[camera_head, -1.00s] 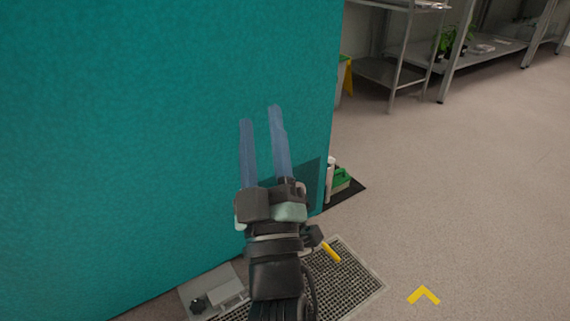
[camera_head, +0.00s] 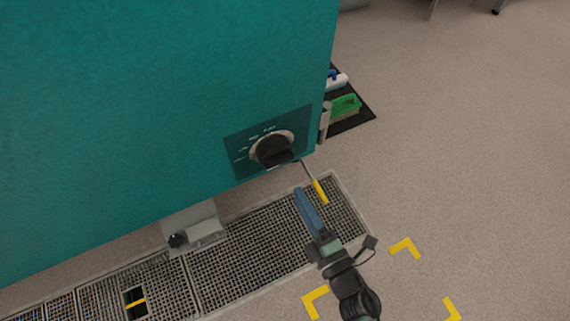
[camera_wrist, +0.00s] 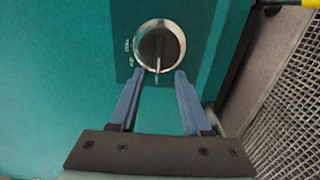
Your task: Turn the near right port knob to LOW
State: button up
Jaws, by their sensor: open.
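The port knob (camera_head: 272,150) is a dark round knob with a pale metal ring. It sits on a darker teal label plate (camera_head: 240,152) low on the teal wall, near its right corner. In the wrist view the knob (camera_wrist: 158,45) has a raised grip bar, with its pointer toward the bottom of the picture. Small labels lie around its left and lower side, too small to read surely. My gripper (camera_head: 301,192) is open and empty, below and right of the knob in the head view. In the wrist view its blue fingers (camera_wrist: 158,74) are apart, just below the ring.
A metal floor grating (camera_head: 240,262) runs along the wall foot, with a grey bracket (camera_head: 205,232). A black mat (camera_head: 350,122) holds a green brush (camera_head: 345,106). Open floor lies right.

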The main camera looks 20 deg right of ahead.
aim_at(281, 164)
jog(key=w+b, duration=0.2)
jog(key=w, duration=0.7)
jog(key=shift+a+b, duration=0.15)
jog(key=shift+b, duration=0.25)
grip_shut()
